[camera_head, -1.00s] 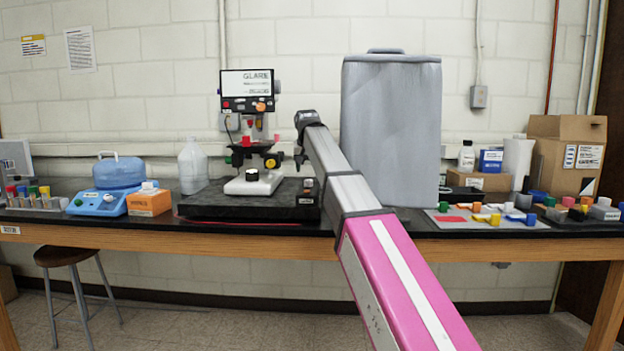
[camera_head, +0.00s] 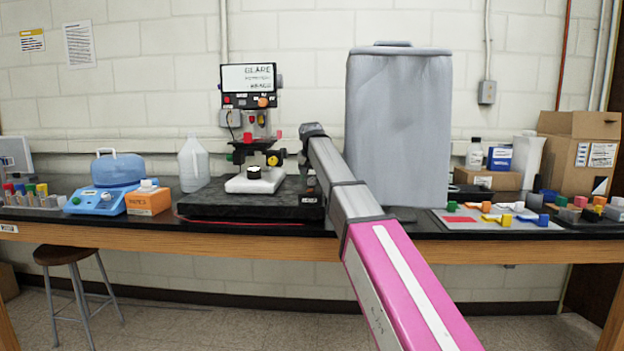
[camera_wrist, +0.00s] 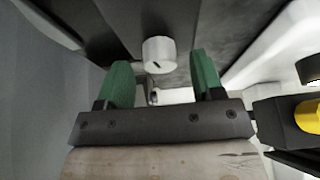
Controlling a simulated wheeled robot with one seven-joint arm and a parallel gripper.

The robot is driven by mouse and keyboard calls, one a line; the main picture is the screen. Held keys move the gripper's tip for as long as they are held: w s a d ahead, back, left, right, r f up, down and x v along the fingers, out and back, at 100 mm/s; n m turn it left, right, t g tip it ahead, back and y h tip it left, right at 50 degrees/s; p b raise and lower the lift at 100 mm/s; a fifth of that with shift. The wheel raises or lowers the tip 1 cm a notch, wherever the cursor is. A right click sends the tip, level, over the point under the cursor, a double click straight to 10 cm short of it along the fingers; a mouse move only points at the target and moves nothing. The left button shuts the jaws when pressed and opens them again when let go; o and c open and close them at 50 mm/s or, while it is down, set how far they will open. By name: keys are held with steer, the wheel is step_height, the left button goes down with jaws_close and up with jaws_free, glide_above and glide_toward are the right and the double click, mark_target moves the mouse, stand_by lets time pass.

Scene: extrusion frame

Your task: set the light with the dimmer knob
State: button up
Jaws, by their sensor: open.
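A pale, round dimmer knob (camera_wrist: 159,54) with a short dark mark on its face shows in the wrist view, against a dark surface. My gripper (camera_wrist: 161,68) has two green fingers, open, one to each side of the knob in the picture. There is a visible gap on both sides, and I see no contact. In the head view my arm hides the gripper, and I cannot make out the knob clearly there. The microscope (camera_head: 255,155) with a lit sign panel (camera_head: 248,79) stands on a dark slab (camera_head: 215,203), left of my arm.
A tall grey covered container (camera_head: 400,125) stands right of my arm. In the wrist view, a yellow focus knob (camera_wrist: 308,116) and black part sit close to the right finger. A clear jug (camera_head: 193,165), blue device (camera_head: 95,201) and orange box (camera_head: 148,201) stand at left.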

steer(key=shift+w+f, duration=0.25)
steer(key=shift+f, duration=0.3)
steer(key=c, duration=0.9)
steer(key=shift+n, duration=0.3)
steer(key=n+y, duration=0.2)
steer(key=n, duration=0.2)
steer(key=shift+d, duration=0.15)
steer(key=n, duration=0.3)
steer(key=n+g+y, duration=0.1)
steer(key=n, duration=0.2)
steer(key=shift+w+g+y, duration=0.1)
steer(key=shift+g+y, duration=0.2)
